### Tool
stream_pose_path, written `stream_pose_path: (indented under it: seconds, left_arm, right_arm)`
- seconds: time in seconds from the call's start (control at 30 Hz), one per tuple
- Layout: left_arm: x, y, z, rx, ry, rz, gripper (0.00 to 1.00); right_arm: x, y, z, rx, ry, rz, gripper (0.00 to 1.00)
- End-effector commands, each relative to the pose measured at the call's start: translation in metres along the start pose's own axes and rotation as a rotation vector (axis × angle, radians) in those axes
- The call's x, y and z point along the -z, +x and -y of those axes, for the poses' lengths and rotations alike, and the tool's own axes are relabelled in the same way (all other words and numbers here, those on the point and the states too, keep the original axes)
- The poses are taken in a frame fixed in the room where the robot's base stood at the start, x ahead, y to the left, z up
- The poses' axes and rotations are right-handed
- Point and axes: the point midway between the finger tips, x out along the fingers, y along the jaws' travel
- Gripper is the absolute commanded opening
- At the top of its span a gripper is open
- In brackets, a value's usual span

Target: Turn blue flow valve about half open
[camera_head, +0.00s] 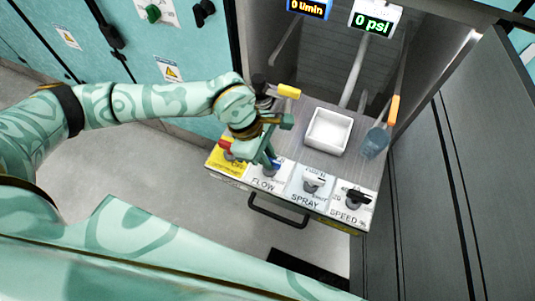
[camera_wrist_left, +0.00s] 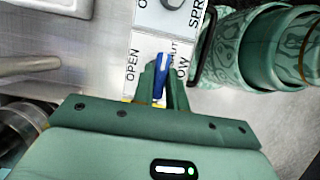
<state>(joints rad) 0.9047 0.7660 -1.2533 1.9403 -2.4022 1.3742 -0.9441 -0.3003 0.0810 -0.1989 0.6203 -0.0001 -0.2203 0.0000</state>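The blue flow valve (camera_wrist_left: 160,76) is a slim blue handle with a pale edge, on a white label plate marked OPEN and FLOW. In the head view only a bit of its blue (camera_head: 276,162) shows beside my fingers, above the FLOW plate (camera_head: 266,184). My left gripper (camera_head: 268,160) reaches down onto the panel from the left. In the left wrist view its fingers (camera_wrist_left: 163,88) stand close on both sides of the blue handle and appear shut on it. The handle points roughly along the fingers. The valve's base is partly hidden. My right gripper is not in view.
Left of FLOW is a yellow plate with a red handle (camera_head: 226,148). To the right are a grey SPRAY knob (camera_head: 313,182) and a black SPEED knob (camera_head: 356,198). A white tray (camera_head: 328,131) lies behind. Displays read 0 l/min (camera_head: 309,7) and 0 psi (camera_head: 374,20).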

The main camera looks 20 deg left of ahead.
Motion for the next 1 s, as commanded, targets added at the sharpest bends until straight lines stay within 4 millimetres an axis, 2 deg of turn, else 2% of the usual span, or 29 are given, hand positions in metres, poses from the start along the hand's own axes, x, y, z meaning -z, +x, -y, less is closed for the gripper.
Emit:
stream_pose_path:
  seconds: [0.27,0.47,1.0]
  left_arm:
    - [0.000,-0.001,0.000,-0.004,-0.008,0.000,0.00]
    - [-0.001,-0.004,0.001,-0.029,-0.066,-0.001,0.00]
    - [-0.003,-0.006,0.003,-0.180,-0.430,0.000,0.00]
  right_arm:
    - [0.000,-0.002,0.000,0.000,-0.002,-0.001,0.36]
    - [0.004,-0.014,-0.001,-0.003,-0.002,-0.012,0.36]
    - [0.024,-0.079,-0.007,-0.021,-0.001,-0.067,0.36]
